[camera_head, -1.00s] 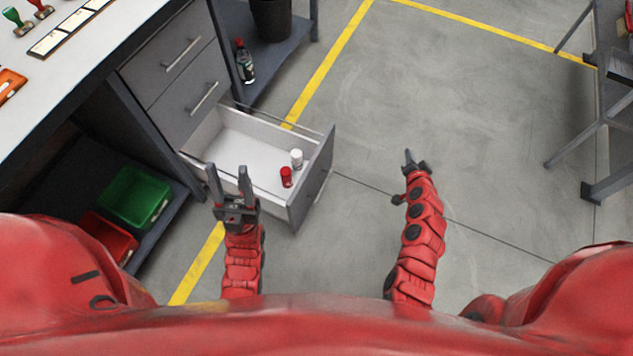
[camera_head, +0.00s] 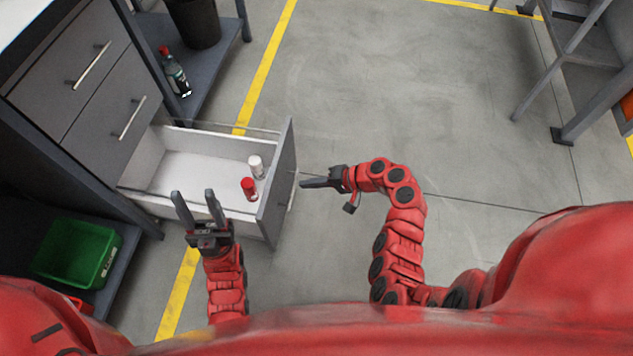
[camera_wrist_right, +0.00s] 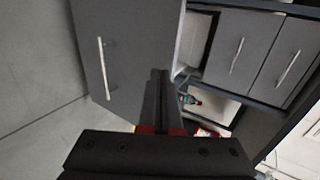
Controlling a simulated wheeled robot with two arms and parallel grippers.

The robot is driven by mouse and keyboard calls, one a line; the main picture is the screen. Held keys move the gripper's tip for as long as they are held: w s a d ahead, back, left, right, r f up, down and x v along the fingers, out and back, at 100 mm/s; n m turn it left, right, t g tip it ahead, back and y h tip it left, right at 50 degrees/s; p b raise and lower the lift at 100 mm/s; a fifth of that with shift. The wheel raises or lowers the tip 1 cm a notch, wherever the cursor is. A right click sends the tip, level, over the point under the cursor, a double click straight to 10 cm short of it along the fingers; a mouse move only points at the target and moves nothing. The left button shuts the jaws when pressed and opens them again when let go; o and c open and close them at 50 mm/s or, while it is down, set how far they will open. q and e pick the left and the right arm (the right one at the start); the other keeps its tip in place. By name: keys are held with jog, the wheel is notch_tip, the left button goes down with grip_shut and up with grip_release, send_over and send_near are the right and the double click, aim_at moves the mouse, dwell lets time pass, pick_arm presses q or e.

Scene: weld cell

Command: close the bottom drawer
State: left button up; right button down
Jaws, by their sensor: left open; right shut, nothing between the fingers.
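The bottom drawer (camera_head: 190,168) is pulled out of the grey cabinet, with its grey front panel (camera_head: 278,190) to the right and its white inside showing. A white container (camera_head: 255,167) and a red-and-white one (camera_head: 249,188) stand inside near the front. My left gripper (camera_head: 199,194) is open and empty, at the drawer's near side wall. My right gripper (camera_head: 304,184) is shut and empty, pointing left at the outer face of the drawer front; I cannot tell whether it touches. In the right wrist view the drawer front (camera_wrist_right: 125,60) with its bar handle (camera_wrist_right: 103,68) is close to the fingers (camera_wrist_right: 160,75).
Two shut drawers (camera_head: 112,125) are above. A bottle (camera_head: 175,75) and a dark bin (camera_head: 195,20) stand on a shelf behind. A green crate (camera_head: 75,253) sits at lower left. A metal frame stand (camera_head: 570,70) is at far right. The floor between is clear.

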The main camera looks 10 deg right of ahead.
aim_at(272, 184)
jog(key=x, duration=0.2)
jog(key=b+x, duration=0.1)
jog(key=x, duration=0.2)
jog(key=r+x, duration=0.1)
jog(key=x, duration=0.1)
jog(key=shift+w+a, duration=0.1)
jog(key=shift+a, duration=0.35)
jog(key=shift+w+a, duration=0.25)
jog(key=shift+a, duration=0.2)
jog(key=shift+a, duration=0.15)
